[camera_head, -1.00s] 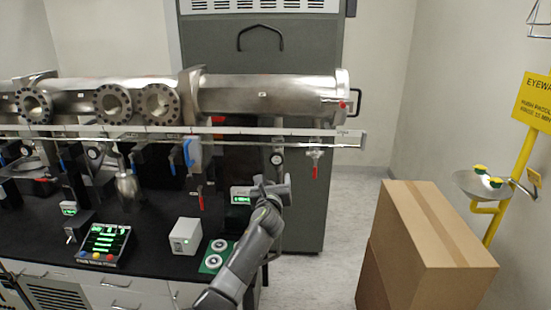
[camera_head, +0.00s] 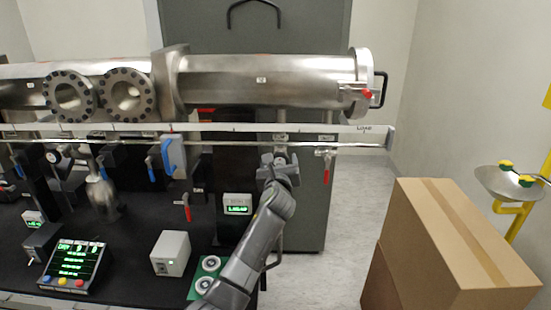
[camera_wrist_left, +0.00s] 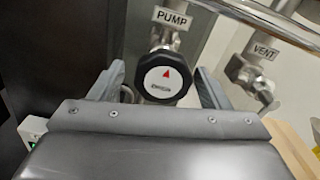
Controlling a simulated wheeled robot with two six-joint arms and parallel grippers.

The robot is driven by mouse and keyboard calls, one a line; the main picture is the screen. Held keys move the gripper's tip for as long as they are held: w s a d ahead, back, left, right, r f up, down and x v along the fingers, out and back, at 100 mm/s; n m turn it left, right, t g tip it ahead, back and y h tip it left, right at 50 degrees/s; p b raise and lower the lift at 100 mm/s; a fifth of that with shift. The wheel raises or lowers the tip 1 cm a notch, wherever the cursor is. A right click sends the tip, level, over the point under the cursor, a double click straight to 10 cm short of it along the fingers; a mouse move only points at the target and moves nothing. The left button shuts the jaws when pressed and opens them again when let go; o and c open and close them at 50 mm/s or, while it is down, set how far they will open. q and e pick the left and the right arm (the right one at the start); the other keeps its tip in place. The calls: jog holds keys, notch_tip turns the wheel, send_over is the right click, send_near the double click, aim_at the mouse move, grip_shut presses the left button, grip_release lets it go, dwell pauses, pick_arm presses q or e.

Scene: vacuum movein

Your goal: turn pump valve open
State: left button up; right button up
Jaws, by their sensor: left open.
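The pump valve has a round black knob (camera_wrist_left: 166,78) with a red arrow pointing up on its white face. It hangs under the PUMP label (camera_wrist_left: 172,17) in the left wrist view. My left gripper (camera_head: 279,166) is open, with one finger on each side of the knob. I cannot tell whether the fingers touch it. In the head view the gripper mostly hides the knob below the rail. My right gripper is not in view.
The VENT valve (camera_wrist_left: 250,80) sits close to the right, with a red handle (camera_head: 327,165) in the head view. A metal rail (camera_head: 220,141) runs above, under the steel tube (camera_head: 260,82). A small readout (camera_head: 237,204) stands left of my arm. Cardboard boxes (camera_head: 450,240) stand right.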

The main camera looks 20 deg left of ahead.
pick_arm(q)
jog(key=shift+w, duration=0.25)
jog(key=shift+s+d+r, duration=0.1)
jog(key=shift+s+r, duration=0.1)
jog(key=shift+r, duration=0.05)
jog(key=shift+f, duration=0.1)
jog(key=c, duration=1)
jog(key=shift+o, duration=0.2)
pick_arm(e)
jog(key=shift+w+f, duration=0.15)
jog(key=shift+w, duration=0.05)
